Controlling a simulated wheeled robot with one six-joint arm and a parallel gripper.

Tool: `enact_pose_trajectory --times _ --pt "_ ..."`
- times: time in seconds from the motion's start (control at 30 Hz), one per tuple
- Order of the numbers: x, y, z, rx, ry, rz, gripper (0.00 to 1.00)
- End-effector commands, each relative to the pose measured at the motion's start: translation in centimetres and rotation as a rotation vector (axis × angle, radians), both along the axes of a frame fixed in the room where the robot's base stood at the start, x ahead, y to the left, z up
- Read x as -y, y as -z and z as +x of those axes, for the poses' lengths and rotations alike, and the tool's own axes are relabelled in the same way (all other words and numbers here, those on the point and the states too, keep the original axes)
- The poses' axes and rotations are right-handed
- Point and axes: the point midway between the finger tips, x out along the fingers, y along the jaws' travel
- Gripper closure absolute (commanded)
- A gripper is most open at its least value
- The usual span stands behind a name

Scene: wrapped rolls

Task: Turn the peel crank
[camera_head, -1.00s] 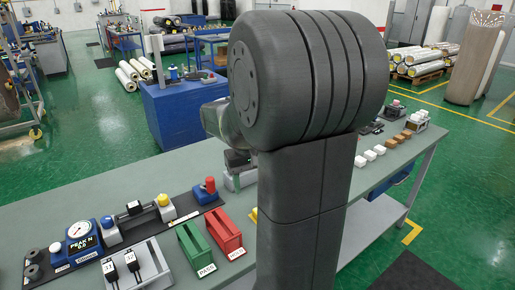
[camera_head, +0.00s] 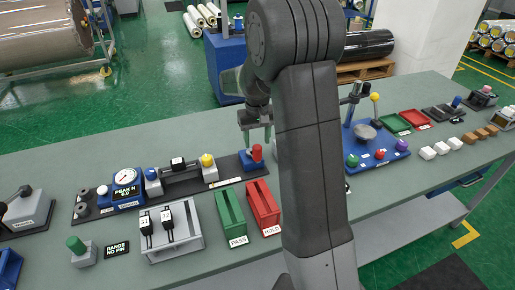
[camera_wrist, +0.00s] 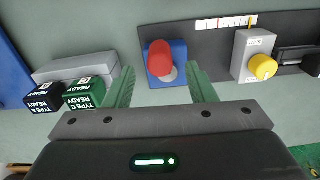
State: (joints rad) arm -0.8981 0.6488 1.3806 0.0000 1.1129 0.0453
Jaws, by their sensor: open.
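The peel crank is a red handle (camera_head: 256,153) on a blue block (camera_head: 251,162) at the right end of the dark peel tester base. My gripper (camera_head: 257,133) is just above it in the head view, pointing down. In the wrist view, the red handle (camera_wrist: 160,62) stands on its blue block (camera_wrist: 154,80), between and beyond the two green fingertips (camera_wrist: 162,76). The fingers are open, with a gap on each side of the handle, and hold nothing. The peel gauge (camera_head: 126,182) reads "PEAK N 0.0".
A grey clamp with a yellow knob (camera_head: 207,161) is left of the crank; it also shows in the wrist view (camera_wrist: 263,67). The green PASS tray (camera_head: 231,214) and red HOLD tray (camera_head: 263,205) lie in front. A blue stand with coloured knobs (camera_head: 375,143) is to the right.

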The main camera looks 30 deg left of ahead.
Motion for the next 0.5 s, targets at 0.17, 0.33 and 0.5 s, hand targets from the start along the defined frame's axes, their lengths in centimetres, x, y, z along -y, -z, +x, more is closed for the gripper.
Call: enact_pose_trajectory --times 0.17,0.33,0.5 --pt "0.0 3.0 0.0 -0.002 0.0 -0.002 0.5" --pt "0.0 4.6 0.0 -0.001 0.0 -0.001 0.5" --pt "0.0 5.0 0.0 0.0 0.0 0.0 0.5"
